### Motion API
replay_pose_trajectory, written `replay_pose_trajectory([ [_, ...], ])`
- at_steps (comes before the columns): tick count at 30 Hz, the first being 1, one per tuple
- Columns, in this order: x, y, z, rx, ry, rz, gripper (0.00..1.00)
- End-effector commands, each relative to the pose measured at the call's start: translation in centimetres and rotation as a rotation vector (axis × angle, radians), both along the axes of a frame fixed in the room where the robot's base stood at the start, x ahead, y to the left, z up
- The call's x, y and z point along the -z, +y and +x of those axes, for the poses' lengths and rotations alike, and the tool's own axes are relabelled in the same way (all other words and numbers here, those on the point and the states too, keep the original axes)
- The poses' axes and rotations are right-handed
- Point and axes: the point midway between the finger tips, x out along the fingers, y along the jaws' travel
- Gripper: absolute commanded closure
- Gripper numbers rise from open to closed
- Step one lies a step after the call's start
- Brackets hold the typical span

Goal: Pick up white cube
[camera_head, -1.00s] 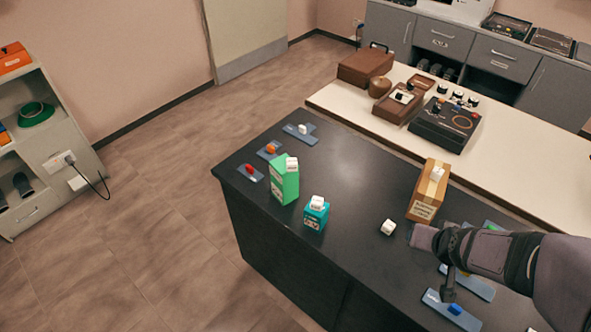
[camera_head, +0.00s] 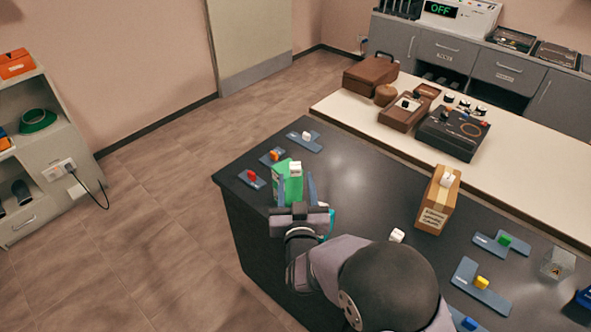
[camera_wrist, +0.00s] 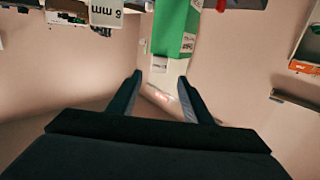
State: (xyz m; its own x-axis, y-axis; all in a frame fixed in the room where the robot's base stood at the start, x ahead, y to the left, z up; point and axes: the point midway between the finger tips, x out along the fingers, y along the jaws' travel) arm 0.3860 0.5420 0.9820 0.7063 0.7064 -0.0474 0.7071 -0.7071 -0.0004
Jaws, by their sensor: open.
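Several white cubes are in the head view. One sits on top of the green carton (camera_head: 292,187), and this white cube (camera_head: 295,168) also shows in the wrist view (camera_wrist: 159,65), just beyond the fingertips. Another white cube (camera_head: 447,180) is on the cardboard box, one white cube (camera_head: 397,235) is on the black table, partly behind my arm, and one white cube (camera_head: 306,135) is on a blue-grey plate. My gripper (camera_head: 297,190) is open and empty in front of the green carton, its fingers (camera_wrist: 160,78) apart. The teal box is mostly hidden behind my gripper.
The cardboard box (camera_head: 436,203) stands right of my arm on the black table (camera_head: 350,170). Plates with red (camera_head: 252,175) and orange (camera_head: 273,155) pieces lie left of the carton. A white bench (camera_head: 520,175) with equipment runs behind. The table's middle is mostly clear.

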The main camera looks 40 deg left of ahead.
Motion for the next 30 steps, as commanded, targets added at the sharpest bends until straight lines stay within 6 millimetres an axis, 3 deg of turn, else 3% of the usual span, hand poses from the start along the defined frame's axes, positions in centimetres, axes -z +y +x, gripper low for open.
replay_pose_trajectory([
  [17, 0.0, 1.7, 2.0, 0.002, 0.002, -0.002, 0.55],
  [30, 0.2, 4.5, 5.0, 0.001, 0.001, -0.001, 0.55],
])
